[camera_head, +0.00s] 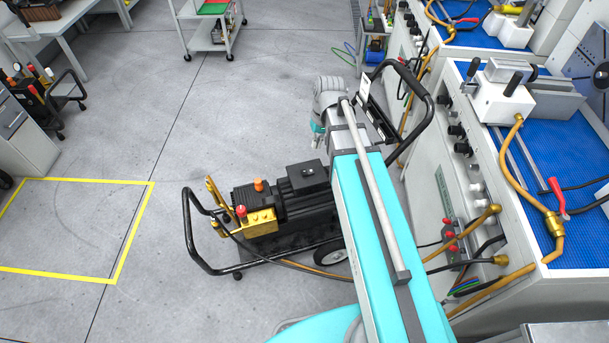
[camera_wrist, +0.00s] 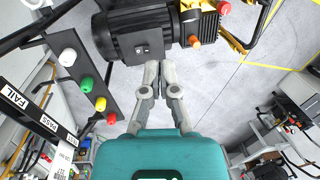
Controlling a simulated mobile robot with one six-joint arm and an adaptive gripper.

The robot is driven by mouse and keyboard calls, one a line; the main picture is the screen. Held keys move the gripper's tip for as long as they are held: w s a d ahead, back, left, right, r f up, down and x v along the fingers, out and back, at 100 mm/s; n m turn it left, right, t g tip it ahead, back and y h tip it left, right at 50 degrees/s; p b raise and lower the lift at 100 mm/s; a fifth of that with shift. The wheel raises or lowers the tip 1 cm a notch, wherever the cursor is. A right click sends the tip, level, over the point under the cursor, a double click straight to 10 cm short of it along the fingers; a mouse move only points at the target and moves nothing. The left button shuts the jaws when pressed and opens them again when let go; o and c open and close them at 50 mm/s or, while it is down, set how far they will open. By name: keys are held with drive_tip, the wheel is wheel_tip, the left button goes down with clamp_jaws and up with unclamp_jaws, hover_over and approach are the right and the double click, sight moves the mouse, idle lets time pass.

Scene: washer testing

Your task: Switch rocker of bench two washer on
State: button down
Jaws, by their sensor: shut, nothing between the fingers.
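A pressure washer stands on the floor in the head view, with a black motor (camera_head: 262,193), a brass pump (camera_head: 262,222) and a black box (camera_head: 302,176) on top. In the wrist view the motor (camera_wrist: 118,35) is at the top. A small dark switch plate (camera_wrist: 142,50), seemingly the rocker, shows on the box; its on or off position is too small to tell. My gripper (camera_wrist: 160,66) is shut and empty, its fingertips close to the lower right of that plate in the picture. I cannot tell whether they touch. In the head view my arm hides part of the washer, and the fingertips are not clear.
A dark panel (camera_wrist: 84,62) with white, green, yellow and red knobs stands left in the wrist view. The black cart handle (camera_head: 424,92) rises behind my wrist. A bench with a blue mat (camera_head: 572,150) and hoses is at right.

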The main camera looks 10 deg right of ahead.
sight(302, 172)
drive_tip(key=w+d+f+y+b, duration=0.1)
drive_tip(key=w+d+f+b, duration=0.2)
drive_tip(key=w+f+b, duration=0.5)
drive_tip(key=w+d+f+y+b, duration=0.2)
drive_tip(key=w+d+f+b, duration=0.1)
drive_tip(key=w+f+b, duration=0.6)
drive_tip(key=shift+f+n+y+b, duration=0.3)
drive_tip(key=shift+f+n+b, duration=0.1)
drive_tip(key=shift+f+b, duration=1.4)
drive_tip(key=shift+d+r, duration=0.1)
drive_tip(key=shift+r, duration=0.15)
drive_tip(key=shift+f+b, duration=0.2)
drive_tip(key=shift+b, duration=0.15)
drive_tip(key=b+x, duration=1.1)
drive_tip(key=x, duration=0.2)
drive_tip(key=shift+s+f+b, duration=0.1)
drive_tip(key=shift+b, duration=0.25)
drive_tip(key=shift+f, duration=0.15)
drive_tip(key=shift+a, duration=0.25)
